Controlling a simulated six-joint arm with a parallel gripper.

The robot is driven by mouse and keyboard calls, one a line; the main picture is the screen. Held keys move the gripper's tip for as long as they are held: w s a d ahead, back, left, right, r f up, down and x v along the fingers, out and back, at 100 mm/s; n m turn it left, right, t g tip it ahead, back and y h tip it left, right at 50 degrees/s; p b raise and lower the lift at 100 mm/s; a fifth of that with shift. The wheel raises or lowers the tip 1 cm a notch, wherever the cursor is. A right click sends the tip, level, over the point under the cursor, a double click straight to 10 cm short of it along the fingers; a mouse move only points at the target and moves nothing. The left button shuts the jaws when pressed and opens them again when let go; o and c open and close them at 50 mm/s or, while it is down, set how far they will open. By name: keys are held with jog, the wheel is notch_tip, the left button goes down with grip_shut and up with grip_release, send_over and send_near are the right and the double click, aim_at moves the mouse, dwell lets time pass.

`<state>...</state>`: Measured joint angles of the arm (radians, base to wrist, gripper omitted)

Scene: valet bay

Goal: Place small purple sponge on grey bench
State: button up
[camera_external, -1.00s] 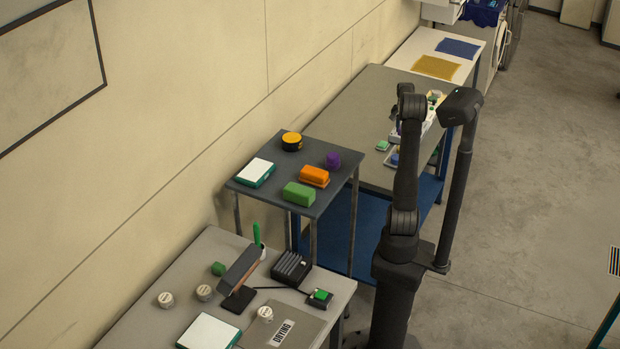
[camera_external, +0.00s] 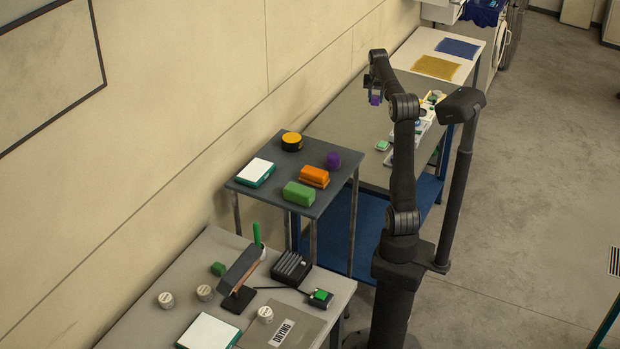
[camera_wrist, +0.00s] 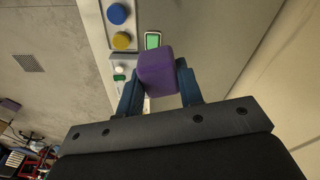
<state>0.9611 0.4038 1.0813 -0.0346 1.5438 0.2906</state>
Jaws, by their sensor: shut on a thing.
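A small purple sponge (camera_wrist: 157,72) is held between the two blue fingers of my gripper (camera_wrist: 160,88) in the wrist view. In the external view the sponge (camera_external: 375,99) shows small below my gripper (camera_external: 375,88), raised over the far part of the grey bench (camera_external: 350,115). My gripper is shut on the sponge, and the sponge appears clear of the bench top.
A green-topped item (camera_external: 382,145) and a tray area with small coloured things (camera_external: 430,105) lie on the bench's right side. A dark side table (camera_external: 262,205) carries orange and green blocks. A white table with yellow (camera_external: 437,67) and blue cloths stands beyond.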

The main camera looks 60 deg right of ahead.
jog(key=w+a+n, duration=0.3)
jog(key=w+a, duration=0.5)
jog(key=a, duration=0.2)
jog(key=w+a+n, duration=0.4)
jog(key=w+a, duration=0.5)
jog(key=w+a+n+t+y, duration=0.1)
jog(key=w+a+n, duration=0.2)
jog(key=w+a, duration=0.6)
jog(key=shift+a, duration=0.8)
jog(key=w+a+n, duration=0.3)
jog(key=a+n, duration=0.1)
jog(key=a, duration=0.8)
jog(key=n+y, duration=0.1)
jog(key=n, duration=0.8)
send_over(232, 250)
notch_tip(232, 250, down, 17)
jog(key=shift+s+f, duration=0.15)
jog(key=shift+f, duration=5.45)
